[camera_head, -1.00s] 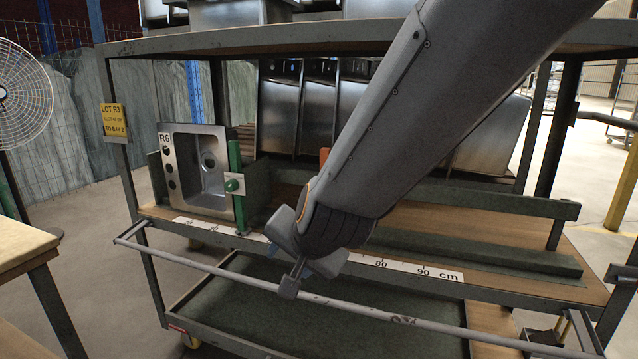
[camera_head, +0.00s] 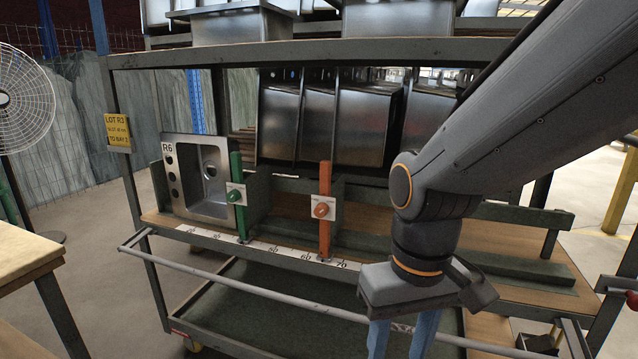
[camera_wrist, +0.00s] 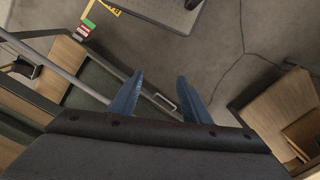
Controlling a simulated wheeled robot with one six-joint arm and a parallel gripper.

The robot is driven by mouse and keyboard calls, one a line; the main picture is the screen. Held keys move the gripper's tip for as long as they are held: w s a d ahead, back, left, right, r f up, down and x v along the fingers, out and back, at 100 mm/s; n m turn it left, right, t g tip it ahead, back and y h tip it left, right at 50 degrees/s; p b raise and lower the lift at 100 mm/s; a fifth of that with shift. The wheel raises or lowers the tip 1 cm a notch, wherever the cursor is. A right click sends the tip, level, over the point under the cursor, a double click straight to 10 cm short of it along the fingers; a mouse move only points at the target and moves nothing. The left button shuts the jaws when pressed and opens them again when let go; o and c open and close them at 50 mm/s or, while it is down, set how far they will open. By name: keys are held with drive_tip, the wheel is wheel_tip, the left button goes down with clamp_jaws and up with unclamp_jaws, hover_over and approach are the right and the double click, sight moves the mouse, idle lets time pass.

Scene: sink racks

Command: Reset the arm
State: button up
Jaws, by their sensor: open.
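My gripper (camera_head: 404,340) hangs in front of the rack at the lower right of the head view, with its blue fingers pointing down past the front rail. It is open, and nothing shows between the fingers. In the wrist view my gripper (camera_wrist: 160,95) has its two blue fingers spread apart over the grey floor. The fingertips are cut off at the bottom of the head view.
The rack's front rail (camera_head: 245,287) runs close behind my fingers. A steel sink (camera_head: 207,178) marked R6 stands on the left of the shelf, beside a green post (camera_head: 238,195). An orange post (camera_head: 325,225) stands mid-shelf. A wooden table (camera_head: 25,245) is at left.

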drive_tip(key=d+r+m+p, duration=0.2)
drive_tip(key=d+r+p, duration=0.6)
drive_tip(key=p, duration=0.7)
drive_tip(key=shift+s+d+r+m+h, duration=0.2)
drive_tip(key=shift+r+m+h, duration=0.15)
drive_tip(key=shift+r, duration=0.25)
